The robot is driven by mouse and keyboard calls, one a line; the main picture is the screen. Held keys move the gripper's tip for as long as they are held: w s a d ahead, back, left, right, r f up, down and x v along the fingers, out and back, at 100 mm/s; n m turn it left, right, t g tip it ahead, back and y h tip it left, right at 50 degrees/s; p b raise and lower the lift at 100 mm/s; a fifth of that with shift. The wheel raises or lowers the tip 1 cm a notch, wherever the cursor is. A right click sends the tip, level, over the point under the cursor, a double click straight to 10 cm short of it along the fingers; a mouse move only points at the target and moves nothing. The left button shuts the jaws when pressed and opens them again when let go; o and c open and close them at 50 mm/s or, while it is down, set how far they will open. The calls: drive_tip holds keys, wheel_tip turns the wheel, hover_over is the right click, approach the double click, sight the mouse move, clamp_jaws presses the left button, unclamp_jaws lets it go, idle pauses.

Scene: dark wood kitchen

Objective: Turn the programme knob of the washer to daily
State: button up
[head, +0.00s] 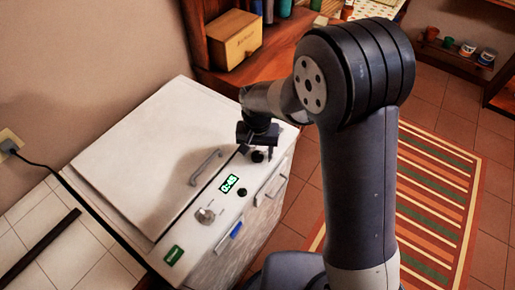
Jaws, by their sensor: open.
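The washer (140,160) is a white box with a lid and bar handle (206,167) on top. Its sloped front edge carries a lit green display (229,184), a silver knob (205,215), a small black knob (242,193) and another black knob (258,156). Which one is the programme knob, and where daily is marked, I cannot read. My gripper (256,153) points down at the far end of this panel, open, with its fingers on either side of the far black knob. Whether the fingers touch it I cannot tell.
A green label (174,254) and a blue-marked handle (236,230) are at the washer's front. A wooden cabinet with a box (236,40) stands behind. A striped rug (440,190) lies on the tiled floor at right. A cable (45,165) runs along the left wall.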

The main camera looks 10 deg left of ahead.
drive_tip(key=shift+f, duration=0.15)
drive_tip(key=shift+c, duration=0.3)
drive_tip(key=c, duration=0.9)
drive_tip(key=shift+n, duration=0.3)
drive_tip(key=n+b, duration=0.2)
drive_tip(key=n, duration=0.2)
drive_tip(key=shift+n+b, duration=0.9)
drive_tip(key=shift+n, duration=1.8)
